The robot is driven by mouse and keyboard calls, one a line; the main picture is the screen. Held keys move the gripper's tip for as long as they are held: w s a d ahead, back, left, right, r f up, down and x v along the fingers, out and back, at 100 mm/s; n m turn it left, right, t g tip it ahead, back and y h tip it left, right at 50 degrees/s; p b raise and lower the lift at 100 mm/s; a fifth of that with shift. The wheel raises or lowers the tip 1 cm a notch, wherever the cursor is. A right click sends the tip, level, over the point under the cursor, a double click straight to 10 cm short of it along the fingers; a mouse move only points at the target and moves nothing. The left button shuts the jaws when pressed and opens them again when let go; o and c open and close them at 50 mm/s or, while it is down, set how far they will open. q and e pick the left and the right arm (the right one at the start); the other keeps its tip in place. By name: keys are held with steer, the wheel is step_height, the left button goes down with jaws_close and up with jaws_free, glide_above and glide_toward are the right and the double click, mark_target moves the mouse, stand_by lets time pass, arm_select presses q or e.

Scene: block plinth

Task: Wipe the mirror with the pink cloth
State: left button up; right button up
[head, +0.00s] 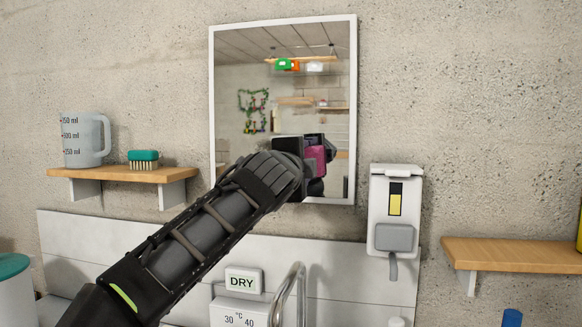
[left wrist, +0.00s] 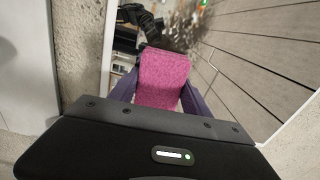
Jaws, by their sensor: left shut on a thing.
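The mirror (head: 240,70) hangs on the concrete wall in a white frame and reflects a room with shelves. It also shows in the left wrist view (left wrist: 122,85), beyond the fingers. My left arm reaches up to its lower right part. My left gripper (left wrist: 163,85) is shut on the pink cloth (left wrist: 163,72), which lies between its purple fingers. In the head view the cloth (head: 315,158) is partly hidden by the gripper. I cannot tell whether the cloth touches the glass. My right gripper is not in view.
A left shelf (head: 110,174) holds a measuring jug (head: 83,140) and a green brush (head: 143,157). Below are a curved metal tap (head: 298,285) and a DRY sign (head: 243,281).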

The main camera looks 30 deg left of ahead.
arm_select(q)
steer(key=shift+d+r, duration=0.1)
stand_by(0.4)
steer(key=shift+s+a+p, duration=0.2)
steer(key=shift+a+p, duration=0.15)
steer(key=shift+a, duration=0.3)
steer(key=shift+s+a+p, duration=0.15)
steer(key=shift+a+p, duration=0.15)
steer(key=shift+a, duration=0.3)
steer(key=shift+s+a, duration=0.25)
steer(key=shift+a, duration=0.45)
steer(key=shift+p, duration=0.3)
steer(key=a+p, duration=0.1)
steer(key=a, duration=0.1)
steer(key=s+a+p, duration=0.1)
steer(key=p, duration=0.1)
steer(key=shift+a, duration=0.4)
